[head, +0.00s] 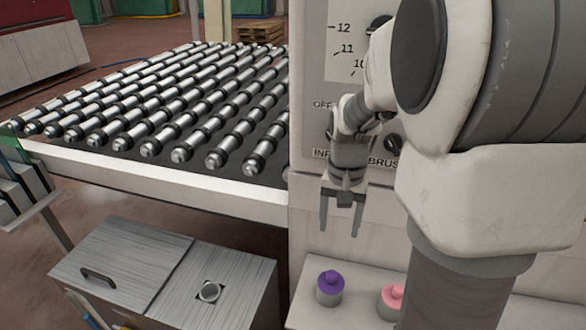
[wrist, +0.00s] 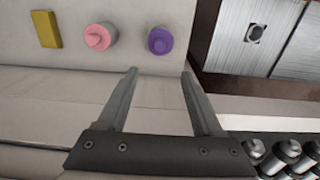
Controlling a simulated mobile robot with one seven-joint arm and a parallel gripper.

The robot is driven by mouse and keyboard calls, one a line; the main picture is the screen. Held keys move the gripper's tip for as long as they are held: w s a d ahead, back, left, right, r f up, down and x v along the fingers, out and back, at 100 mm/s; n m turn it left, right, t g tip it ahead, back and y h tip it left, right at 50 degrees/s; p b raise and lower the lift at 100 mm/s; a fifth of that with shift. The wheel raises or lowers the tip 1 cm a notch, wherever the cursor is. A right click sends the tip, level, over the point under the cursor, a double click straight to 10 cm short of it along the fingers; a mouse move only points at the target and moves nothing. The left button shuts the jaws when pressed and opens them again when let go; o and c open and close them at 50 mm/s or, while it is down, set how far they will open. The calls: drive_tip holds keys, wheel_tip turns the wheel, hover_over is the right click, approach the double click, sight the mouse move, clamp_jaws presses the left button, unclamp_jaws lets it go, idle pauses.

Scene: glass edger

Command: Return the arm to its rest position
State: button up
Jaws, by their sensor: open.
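My gripper (head: 341,214) hangs pointing down in front of the machine panel (head: 312,100). Its two fingers are apart with nothing between them. In the wrist view my gripper (wrist: 160,72) is also open and empty, with the pale ledge beyond its tips. My arm covers the right part of the head view and hides some of the panel.
A purple-topped knob (head: 329,288) and a pink-topped one (head: 393,300) stand on the ledge below my gripper. A yellow block (wrist: 46,29) lies beside them in the wrist view. The roller conveyor (head: 160,110) and a metal cabinet (head: 165,270) are at left.

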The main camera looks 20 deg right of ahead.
drive_tip(key=shift+r, duration=0.1)
drive_tip(key=s+a+r+n+t+p, duration=0.2)
drive_tip(key=s+a+r, duration=0.3)
drive_tip(key=r, duration=0.3)
drive_tip(key=s+a+r+n+t+p, duration=0.3)
drive_tip(key=s+a+r+n, duration=0.1)
drive_tip(key=s+r, duration=0.3)
drive_tip(key=shift+s+a+r+n+t+p, duration=0.2)
drive_tip(key=shift+a+r+n+t+p, duration=0.15)
drive_tip(key=shift+a+r, duration=0.45)
